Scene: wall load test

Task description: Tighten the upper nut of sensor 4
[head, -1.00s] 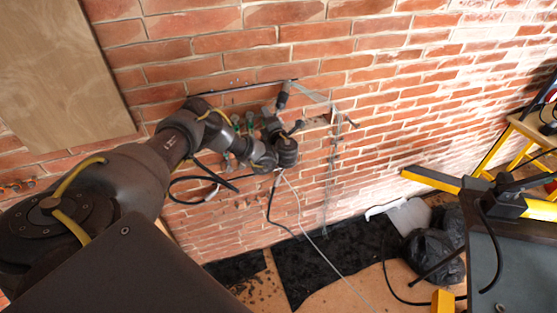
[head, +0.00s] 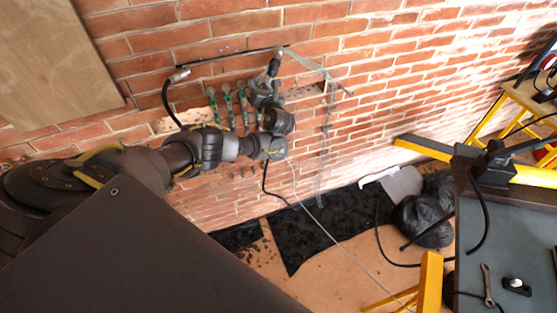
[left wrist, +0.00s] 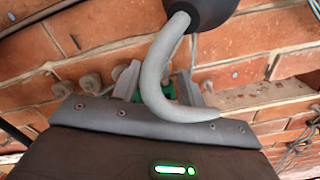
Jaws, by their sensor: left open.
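Several slim sensors (head: 228,105) with green and grey parts hang side by side on the brick wall. Which one is sensor 4 cannot be read, and its upper nut cannot be made out. My left gripper (head: 263,94) is at the right end of this row, close to the wall, and partly covers what is behind it. Its jaws are open; nothing shows held. Contact cannot be told.
A thin dark rail (head: 225,57) runs above the sensors. A wooden board (head: 50,60) is on the wall at left. At right stands a workbench (head: 510,235) with a wrench (head: 488,285). Black bags (head: 425,218) and sheeting (head: 320,240) lie on the floor.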

